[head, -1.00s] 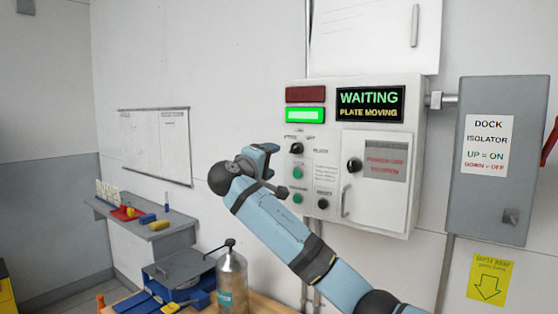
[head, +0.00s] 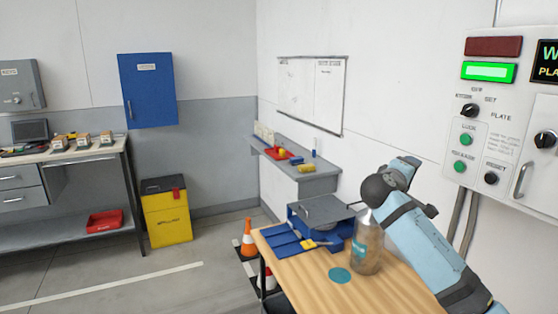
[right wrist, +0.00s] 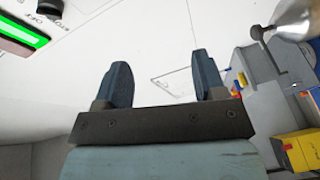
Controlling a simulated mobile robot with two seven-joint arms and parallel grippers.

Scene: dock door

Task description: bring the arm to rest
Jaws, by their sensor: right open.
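My right gripper (head: 412,168) is at the right of the head view, in front of the white wall. It is left of and a little below the buttons of the control panel (head: 507,143), apart from them in the picture. In the right wrist view the two dark fingers of my right gripper (right wrist: 163,75) stand wide apart with nothing between them. A corner of the panel with its green lamp (right wrist: 25,30) shows at that view's upper left. My left gripper is not in view.
Below my right arm stands a wooden bench (head: 300,284) with a metal bottle (head: 367,250), partly behind the arm, and a blue-grey box (head: 318,218). A wall shelf (head: 318,183) holds small items. Open floor (head: 190,268) lies left, with an orange cone (head: 249,240).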

